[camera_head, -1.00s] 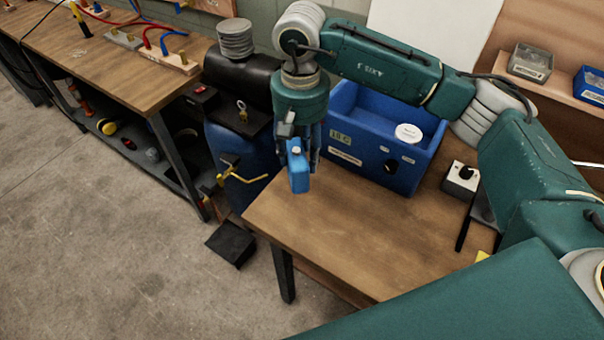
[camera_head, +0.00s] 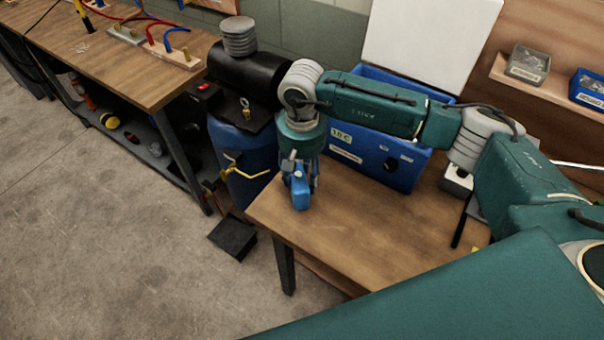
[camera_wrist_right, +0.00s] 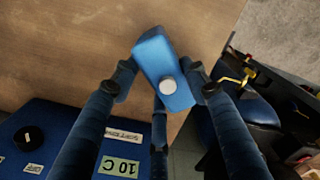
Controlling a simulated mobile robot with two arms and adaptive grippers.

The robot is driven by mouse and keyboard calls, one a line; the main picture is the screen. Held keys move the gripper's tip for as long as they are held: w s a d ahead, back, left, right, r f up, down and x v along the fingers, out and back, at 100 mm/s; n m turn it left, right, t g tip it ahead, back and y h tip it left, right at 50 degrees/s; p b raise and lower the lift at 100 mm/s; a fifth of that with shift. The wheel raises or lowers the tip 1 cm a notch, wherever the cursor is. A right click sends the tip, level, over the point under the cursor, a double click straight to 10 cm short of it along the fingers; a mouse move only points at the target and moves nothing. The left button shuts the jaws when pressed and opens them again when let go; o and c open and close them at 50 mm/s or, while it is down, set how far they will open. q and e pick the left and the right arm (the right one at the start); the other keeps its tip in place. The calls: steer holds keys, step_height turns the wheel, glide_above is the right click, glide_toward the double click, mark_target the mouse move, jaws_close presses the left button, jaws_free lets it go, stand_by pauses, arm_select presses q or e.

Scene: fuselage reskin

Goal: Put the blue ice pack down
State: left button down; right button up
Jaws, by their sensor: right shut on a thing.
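The blue ice pack (camera_head: 300,193) is a small blue block with a whitish cap. My right gripper (camera_head: 298,178) points down and is shut on it, over the left end of the wooden table (camera_head: 370,243). In the right wrist view the ice pack (camera_wrist_right: 163,68) sits between the fingers of the right gripper (camera_wrist_right: 165,88), with the bare table top beyond it. I cannot tell whether its lower end touches the table. My left gripper is not in view.
A blue box (camera_head: 385,165) labelled 10 C stands behind the arm. A blue barrel with a black top (camera_head: 235,150) stands close left of the table. The table's front is clear. A workbench (camera_head: 110,65) is at the far left.

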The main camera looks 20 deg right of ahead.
mark_target(302, 175)
steer(key=o, duration=1.4)
steer(key=shift+f, duration=0.1)
steer(key=shift+c, duration=0.2)
step_height(302, 175, up, 12)
steer(key=b, duration=0.4)
